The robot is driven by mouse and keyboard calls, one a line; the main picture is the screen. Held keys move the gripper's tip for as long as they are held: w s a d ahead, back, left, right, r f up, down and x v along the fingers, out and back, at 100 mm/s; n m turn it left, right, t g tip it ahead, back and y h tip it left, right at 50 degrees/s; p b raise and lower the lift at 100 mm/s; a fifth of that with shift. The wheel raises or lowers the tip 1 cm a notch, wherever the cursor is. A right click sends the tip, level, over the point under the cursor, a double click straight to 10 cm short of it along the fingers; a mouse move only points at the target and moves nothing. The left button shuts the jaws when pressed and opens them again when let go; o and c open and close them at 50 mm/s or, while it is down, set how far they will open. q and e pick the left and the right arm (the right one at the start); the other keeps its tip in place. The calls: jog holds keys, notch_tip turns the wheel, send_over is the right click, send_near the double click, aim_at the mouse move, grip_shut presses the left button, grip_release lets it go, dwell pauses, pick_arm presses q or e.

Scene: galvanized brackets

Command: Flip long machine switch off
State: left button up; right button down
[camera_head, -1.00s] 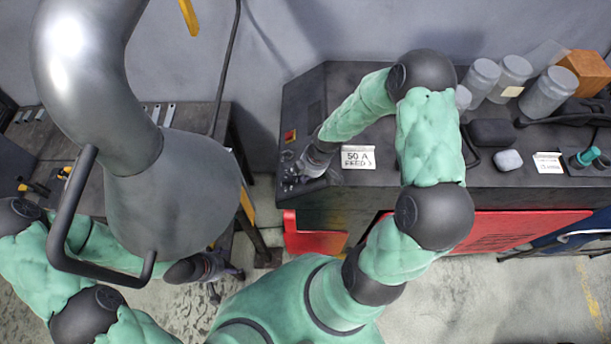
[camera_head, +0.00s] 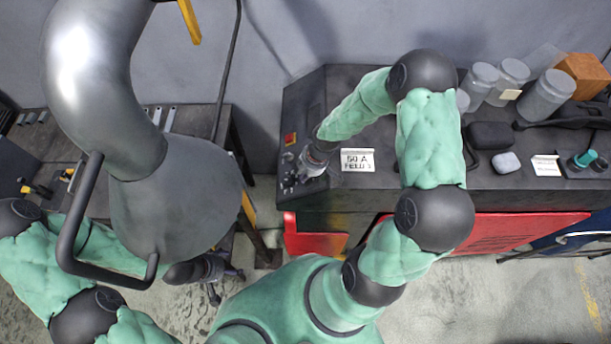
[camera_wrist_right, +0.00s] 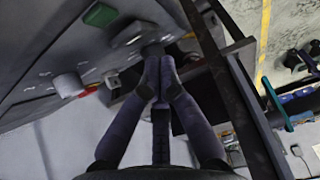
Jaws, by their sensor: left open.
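The machine's control panel (camera_head: 289,165) is at the left end of the dark machine top in the head view. In the right wrist view it shows a green button (camera_wrist_right: 100,14), a pale knob (camera_wrist_right: 68,85) and a dark switch (camera_wrist_right: 152,49). My right gripper (camera_wrist_right: 159,64) has its fingertips together right at the dark switch. I cannot tell whether they touch it. In the head view my right gripper (camera_head: 297,176) is low over the panel and hides part of it. My left gripper (camera_head: 226,286) is open and empty, low beside the left bench, far from the panel.
A "50 A FEED" card (camera_head: 357,160) lies right of the panel. Grey jars (camera_head: 547,93), a dark box (camera_head: 491,134) and a teal-knobbed control (camera_head: 584,158) are further right. A large grey metal lamp-like body (camera_head: 175,200) blocks much of the head view's left side.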

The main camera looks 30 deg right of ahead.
pick_arm(q)
jog(key=shift+s+a+f+b, duration=0.25)
jog(key=shift+a+b, duration=0.1)
jog(key=shift+a, duration=0.05)
pick_arm(e)
notch_tip(320, 180, up, 12)
jog(key=w+a, duration=0.1)
jog(key=a, duration=0.1)
jog(key=shift+w+a+r, duration=0.2)
